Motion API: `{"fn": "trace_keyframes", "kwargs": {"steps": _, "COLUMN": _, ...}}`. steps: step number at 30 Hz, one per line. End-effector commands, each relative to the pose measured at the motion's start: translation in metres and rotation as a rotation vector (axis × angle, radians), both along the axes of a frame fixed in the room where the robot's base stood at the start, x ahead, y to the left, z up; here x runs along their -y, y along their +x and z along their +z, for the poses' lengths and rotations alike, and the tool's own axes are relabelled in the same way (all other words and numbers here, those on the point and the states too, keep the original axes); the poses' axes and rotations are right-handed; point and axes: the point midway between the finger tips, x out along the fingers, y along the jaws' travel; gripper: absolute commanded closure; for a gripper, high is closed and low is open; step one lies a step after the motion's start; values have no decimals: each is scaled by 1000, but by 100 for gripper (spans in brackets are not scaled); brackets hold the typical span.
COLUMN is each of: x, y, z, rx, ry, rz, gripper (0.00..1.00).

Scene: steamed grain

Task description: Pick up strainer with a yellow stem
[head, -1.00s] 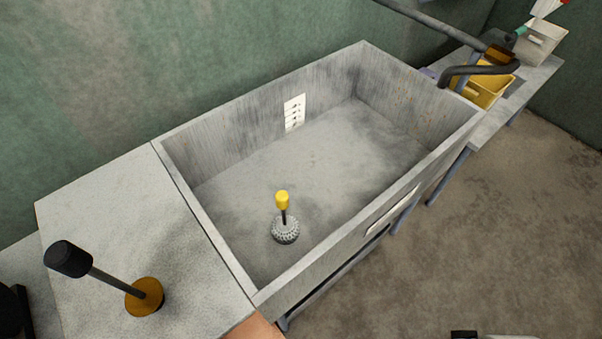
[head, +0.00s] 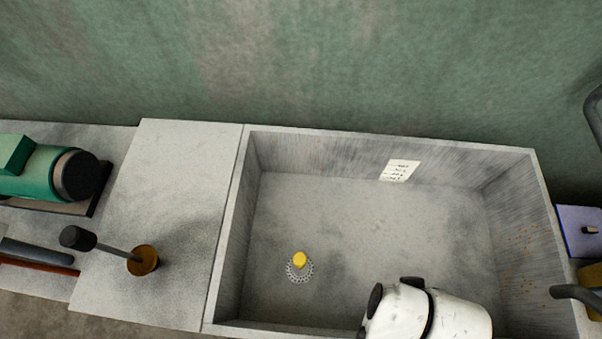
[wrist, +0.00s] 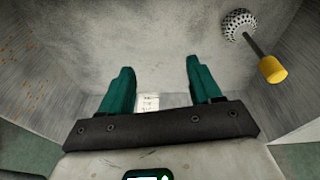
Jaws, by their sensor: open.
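The strainer with a yellow stem (head: 300,262) stands on the floor of the grey sink (head: 247,215), in its left half. From above I see its yellow top and the perforated grey base around it. In the wrist view the strainer (wrist: 271,68) is at the upper right, with its perforated base and yellow end in plain sight. My gripper (wrist: 160,80) is open and empty, its two green fingers spread apart. The strainer lies to the right of the fingers, apart from them. In the head view my white arm covers the sink's front right part, and the fingers are hidden.
A brown-based tool with a black end (head: 142,260) stands on the grey counter (head: 180,180) left of the sink. A green machine (head: 35,170) and dark rods (head: 35,252) are farther left. The sink walls surround the strainer. A paper label (head: 400,170) is on the back wall.

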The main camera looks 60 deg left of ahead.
Motion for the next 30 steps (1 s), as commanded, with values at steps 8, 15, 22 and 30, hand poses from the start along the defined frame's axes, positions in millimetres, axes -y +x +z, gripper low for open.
{"fn": "trace_keyframes", "kwargs": {"steps": 8, "x": -144, "y": -72, "z": 0, "rx": -61, "ry": -148, "rz": 739, "gripper": 37}}
{"fn": "trace_keyframes", "kwargs": {"steps": 15, "x": -178, "y": -105, "z": -3, "rx": -76, "ry": -206, "rz": 970, "gripper": 37}}
{"fn": "trace_keyframes", "kwargs": {"steps": 22, "x": -179, "y": -107, "z": -36, "rx": -79, "ry": -209, "rz": 978, "gripper": 37}}
{"fn": "trace_keyframes", "kwargs": {"steps": 30, "x": -179, "y": -106, "z": -57, "rx": -76, "ry": -207, "rz": 976, "gripper": 37}}
